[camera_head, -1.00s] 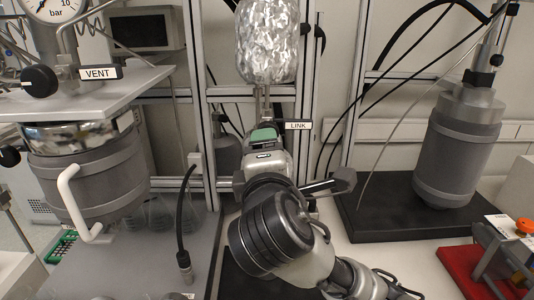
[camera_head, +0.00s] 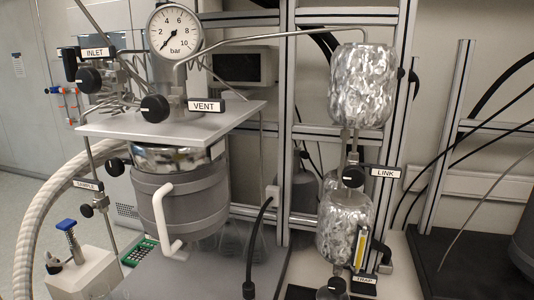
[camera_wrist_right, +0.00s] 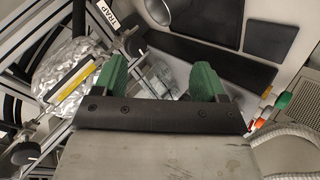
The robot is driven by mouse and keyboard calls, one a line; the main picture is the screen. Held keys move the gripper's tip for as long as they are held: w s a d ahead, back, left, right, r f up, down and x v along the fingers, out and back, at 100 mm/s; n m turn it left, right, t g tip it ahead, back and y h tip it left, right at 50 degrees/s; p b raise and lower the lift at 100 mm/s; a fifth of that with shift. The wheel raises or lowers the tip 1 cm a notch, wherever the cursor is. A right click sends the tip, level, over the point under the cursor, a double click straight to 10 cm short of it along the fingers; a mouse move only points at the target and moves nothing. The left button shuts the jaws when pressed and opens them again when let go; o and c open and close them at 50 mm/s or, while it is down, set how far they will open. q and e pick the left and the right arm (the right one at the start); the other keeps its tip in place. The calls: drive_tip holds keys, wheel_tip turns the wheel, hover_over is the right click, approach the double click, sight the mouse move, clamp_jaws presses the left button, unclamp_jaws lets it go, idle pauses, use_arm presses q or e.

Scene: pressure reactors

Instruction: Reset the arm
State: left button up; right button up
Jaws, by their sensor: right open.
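My right gripper (camera_wrist_right: 158,82) shows only in the right wrist view. Its two green fingers are apart, with nothing between them. The foil-wrapped TRAP vessel (camera_wrist_right: 72,70), with its yellow-marked level gauge, lies left of the fingers in that view, apart from them. In the head view no part of my arms shows. There the foil-wrapped trap (camera_head: 343,228) stands below the LINK valve (camera_head: 353,177), with its TRAP label (camera_head: 364,280) under it. My left gripper is in neither view.
The grey reactor (camera_head: 180,200) with a white handle hangs under a plate with the gauge (camera_head: 175,30) and VENT valve (camera_head: 155,108). A ribbed hose (camera_head: 45,215) curves at left. A blue-topped sample device (camera_head: 70,240) stands front left. Aluminium frame posts (camera_head: 284,150) stand behind.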

drive_tip(key=s+d+f+m+g+y, duration=0.1)
drive_tip(key=s+d+f+m+g, duration=0.2)
drive_tip(key=s+f, duration=0.55)
drive_tip(key=s+d+f+m+g+y, duration=0.1)
drive_tip(key=s+f+m+g, duration=0.35)
drive_tip(key=s+f, duration=0.4)
wheel_tip(320, 180, down, 26)
drive_tip(key=s+f, duration=0.1)
drive_tip(key=s, duration=0.2)
drive_tip(key=s+d+f+g, duration=0.1)
drive_tip(key=s+d+f, duration=0.1)
drive_tip(key=s+f, duration=1.2)
drive_tip(key=shift+s+d+h+b, duration=0.3)
drive_tip(key=shift+s+d, duration=0.05)
drive_tip(key=shift+s, duration=0.2)
drive_tip(key=shift+g, duration=0.25)
